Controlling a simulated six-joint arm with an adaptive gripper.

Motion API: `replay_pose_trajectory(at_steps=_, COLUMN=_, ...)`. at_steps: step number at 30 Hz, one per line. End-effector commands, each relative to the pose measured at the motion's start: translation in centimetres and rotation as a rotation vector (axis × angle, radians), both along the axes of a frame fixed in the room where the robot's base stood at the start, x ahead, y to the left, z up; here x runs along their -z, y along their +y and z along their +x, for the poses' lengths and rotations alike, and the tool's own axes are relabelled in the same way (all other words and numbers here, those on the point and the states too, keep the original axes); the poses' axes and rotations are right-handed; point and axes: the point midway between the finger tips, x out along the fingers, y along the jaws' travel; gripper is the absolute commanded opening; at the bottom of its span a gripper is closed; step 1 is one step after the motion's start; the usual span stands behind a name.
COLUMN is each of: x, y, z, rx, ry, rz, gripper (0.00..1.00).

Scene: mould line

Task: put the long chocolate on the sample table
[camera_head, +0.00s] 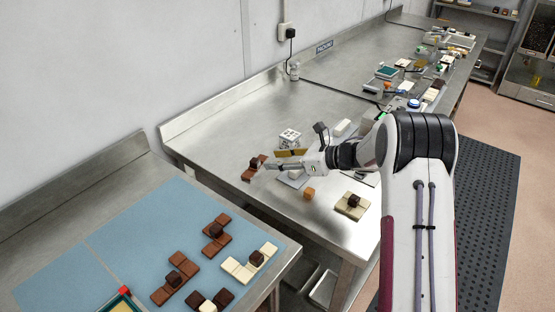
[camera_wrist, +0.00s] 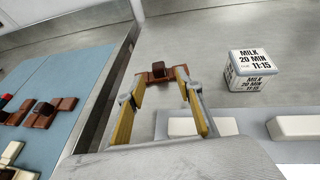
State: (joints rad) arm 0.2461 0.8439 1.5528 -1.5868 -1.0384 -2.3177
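A long milk-brown chocolate (camera_head: 250,172) with a dark block on top lies on the steel table, near its left end. It also shows in the wrist view (camera_wrist: 158,76), just past my fingertips. My gripper (camera_head: 266,163) points left toward it, low over the table. In the wrist view my gripper's (camera_wrist: 160,78) two yellow-lined fingers are spread, with the chocolate showing between and beyond the tips. I cannot tell whether they touch it. The left table with a blue mat (camera_head: 110,235) may be the sample table; no label shows.
Several chocolates, such as a white one (camera_head: 248,264), lie on the mat's right part; its left is bare. A gap separates the tables. A lettered white cube (camera_wrist: 249,70) stands right of my gripper.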

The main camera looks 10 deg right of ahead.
Motion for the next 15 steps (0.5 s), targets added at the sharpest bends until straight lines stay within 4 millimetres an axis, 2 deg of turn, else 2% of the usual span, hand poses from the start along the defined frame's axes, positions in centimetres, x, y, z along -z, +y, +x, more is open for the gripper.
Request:
replay_pose_trajectory(at_steps=11, x=-0.06, y=0.00, z=0.05, rx=0.003, ry=0.001, rz=0.001, gripper=0.35)
replay_pose_trajectory(at_steps=15, x=-0.83, y=-0.15, z=0.34, rx=0.033, ry=0.011, rz=0.006, gripper=0.35)
